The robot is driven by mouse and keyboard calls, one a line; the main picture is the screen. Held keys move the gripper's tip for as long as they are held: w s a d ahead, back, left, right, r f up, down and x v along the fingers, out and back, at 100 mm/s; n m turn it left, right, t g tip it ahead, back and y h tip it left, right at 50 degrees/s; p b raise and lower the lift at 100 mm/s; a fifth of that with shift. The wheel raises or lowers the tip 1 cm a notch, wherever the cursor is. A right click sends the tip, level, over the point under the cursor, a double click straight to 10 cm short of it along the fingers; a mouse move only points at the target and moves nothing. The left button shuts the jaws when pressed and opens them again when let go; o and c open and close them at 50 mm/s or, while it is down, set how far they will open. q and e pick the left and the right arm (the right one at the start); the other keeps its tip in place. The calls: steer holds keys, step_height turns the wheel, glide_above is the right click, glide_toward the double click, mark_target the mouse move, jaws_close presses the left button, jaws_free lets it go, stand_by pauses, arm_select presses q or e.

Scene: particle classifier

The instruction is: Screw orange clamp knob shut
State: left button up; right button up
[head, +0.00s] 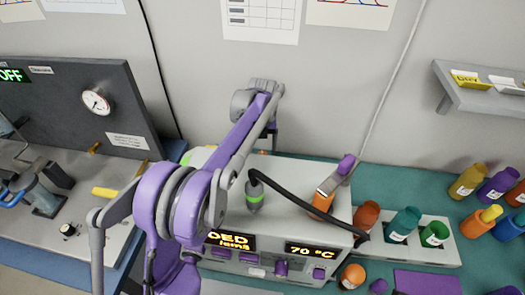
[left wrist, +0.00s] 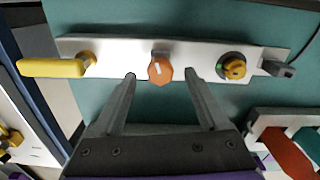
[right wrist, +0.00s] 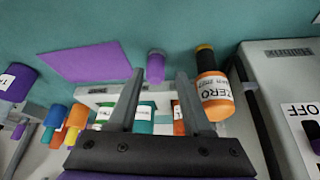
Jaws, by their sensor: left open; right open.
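In the left wrist view, the orange clamp knob (left wrist: 160,72), faceted with a pale pointer mark, sits at the middle of a pale strip (left wrist: 115,52). My left gripper (left wrist: 160,76) is open, with one fingertip on each side of the knob. Both fingers look apart from it; the depth between them is hard to judge. My right gripper (right wrist: 160,72) is open and empty in the right wrist view, framing a small purple item (right wrist: 155,66). In the head view my left arm's purple links cover part of the bench, and the orange knob cannot be made out.
A yellow handle (left wrist: 50,67) and a yellow-and-black knob (left wrist: 232,67) flank the orange knob. An orange ZERO bottle (right wrist: 214,98) stands right of my right gripper. A bottle rack (head: 440,254) and a white machine with a 70 °C display (head: 335,215) stand on the teal bench.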

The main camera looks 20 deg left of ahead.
arm_select(q)
step_height(320, 180, up, 9)
steer(key=shift+p, duration=0.3)
